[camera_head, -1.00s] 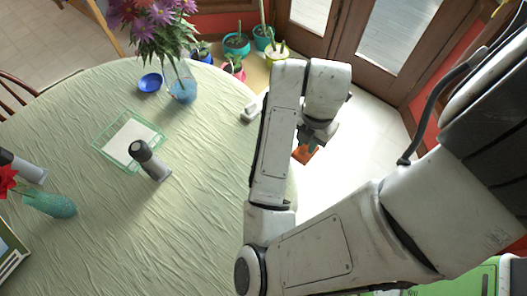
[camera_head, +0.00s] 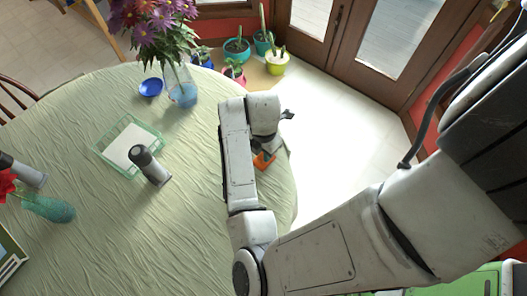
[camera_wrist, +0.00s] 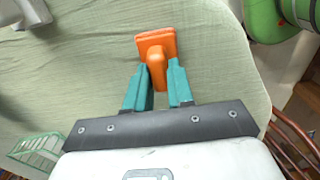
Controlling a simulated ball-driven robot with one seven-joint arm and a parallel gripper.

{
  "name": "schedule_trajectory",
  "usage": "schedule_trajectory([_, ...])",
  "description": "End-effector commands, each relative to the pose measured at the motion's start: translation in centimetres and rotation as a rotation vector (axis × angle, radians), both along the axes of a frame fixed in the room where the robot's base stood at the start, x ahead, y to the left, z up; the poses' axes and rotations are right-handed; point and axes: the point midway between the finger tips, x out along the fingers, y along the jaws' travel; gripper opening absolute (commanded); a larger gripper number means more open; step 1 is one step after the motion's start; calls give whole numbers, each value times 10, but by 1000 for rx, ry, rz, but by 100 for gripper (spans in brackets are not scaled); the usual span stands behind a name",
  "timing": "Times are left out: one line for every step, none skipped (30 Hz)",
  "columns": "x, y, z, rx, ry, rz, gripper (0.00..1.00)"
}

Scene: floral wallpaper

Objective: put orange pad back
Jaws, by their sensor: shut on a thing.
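The orange pad (camera_wrist: 155,42) is a block with a raised, rounded handle part. In the wrist view my gripper (camera_wrist: 158,74), with teal fingers, is shut on that handle part. In the head view only a bit of the orange pad (camera_head: 264,160) shows beside my arm, near the right edge of the table (camera_head: 120,235); my fingers are hidden there. In the wrist view the pale cloth lies behind the pad. I cannot tell whether the pad touches the table.
A green wire tray (camera_head: 157,131) with a white sheet stands on the table, with a grey-and-black cylinder (camera_head: 149,165) by it. A flower vase (camera_head: 181,92), a blue bowl (camera_head: 150,87) and a teal vase (camera_head: 48,208) stand on the table too. The front middle is clear.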

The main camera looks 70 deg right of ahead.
Motion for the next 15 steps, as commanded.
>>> schedule_trajectory([0, 1, -4, 1, 0, 1, 0])
schedule_trajectory([0, 1, -6, 0, -1, 1, 0])
schedule_trajectory([0, 1, -7, 0, -1, 1, 0])
schedule_trajectory([0, 1, -8, 0, -1, 1, 0])
schedule_trajectory([0, 1, -8, 0, -1, 1, 0])
schedule_trajectory([0, 0, -8, 0, -1, 1, 0])
schedule_trajectory([0, 0, -8, 0, -1, 1, 0])
schedule_trajectory([0, 0, -7, 0, -1, 1, 0])
schedule_trajectory([0, 0, -7, 0, -1, 1, 0])
schedule_trajectory([0, 0, -7, 0, -1, 1, 0])
schedule_trajectory([0, 0, -8, 0, -1, 1, 0])
schedule_trajectory([0, 0, -9, 0, -1, 2, 0])
schedule_trajectory([0, 0, -10, 0, -1, 2, 0])
schedule_trajectory([0, 0, -11, 0, 0, 2, 0])
schedule_trajectory([0, 0, -10, 0, -1, 1, 25])
